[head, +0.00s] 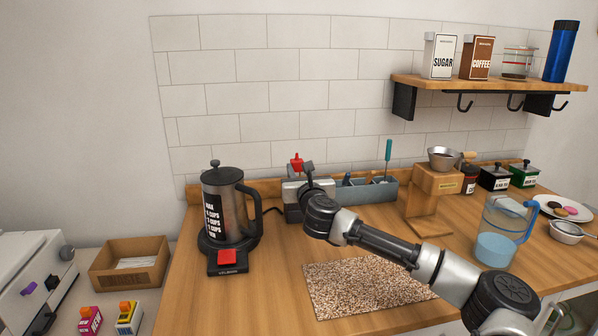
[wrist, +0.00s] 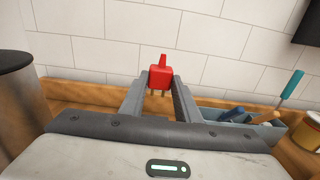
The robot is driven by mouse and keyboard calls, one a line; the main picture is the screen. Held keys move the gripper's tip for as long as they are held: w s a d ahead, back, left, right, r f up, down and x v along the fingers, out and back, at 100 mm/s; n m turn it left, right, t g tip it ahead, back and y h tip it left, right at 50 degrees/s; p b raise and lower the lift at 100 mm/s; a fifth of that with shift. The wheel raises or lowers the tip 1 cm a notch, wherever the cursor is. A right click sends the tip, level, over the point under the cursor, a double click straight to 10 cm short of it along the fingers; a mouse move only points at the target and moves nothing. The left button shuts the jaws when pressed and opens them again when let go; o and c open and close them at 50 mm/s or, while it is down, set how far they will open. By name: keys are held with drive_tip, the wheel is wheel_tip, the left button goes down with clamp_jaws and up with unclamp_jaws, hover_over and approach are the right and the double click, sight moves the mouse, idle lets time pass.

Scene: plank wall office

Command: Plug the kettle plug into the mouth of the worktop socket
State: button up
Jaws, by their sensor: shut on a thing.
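My gripper (head: 297,170) is shut on the red kettle plug (head: 296,160), near the tiled back wall. In the wrist view the plug (wrist: 160,76) sits between the two grey fingertips (wrist: 160,82), with its brass prongs pointing down. The prongs look free of anything. The steel and black kettle (head: 222,205) stands upright on its base at the left, left of my gripper. A short dark cord shows beside it. I cannot make out the worktop socket in either view; my gripper and arm hide part of the worktop's back.
A grey-blue caddy (head: 372,194) with tools, including a tall teal-handled one, stands right of my gripper. A wooden dripper stand (head: 432,190), a clear pitcher (head: 497,232) and jars lie further right. A speckled mat (head: 350,290) lies in front. A shelf (head: 480,86) hangs upper right.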

drive_tip(key=shift+f+b, duration=2.35)
drive_tip(key=shift+f, duration=0.6)
drive_tip(key=shift+b, duration=0.35)
drive_tip(key=shift+f+b, duration=0.8)
drive_tip(key=shift+f, duration=0.2)
drive_tip(key=shift+f+b, duration=0.3)
drive_tip(key=shift+f, duration=0.35)
drive_tip(key=o, duration=0.9)
drive_tip(key=shift+o, duration=1)
drive_tip(key=shift+r, duration=0.1)
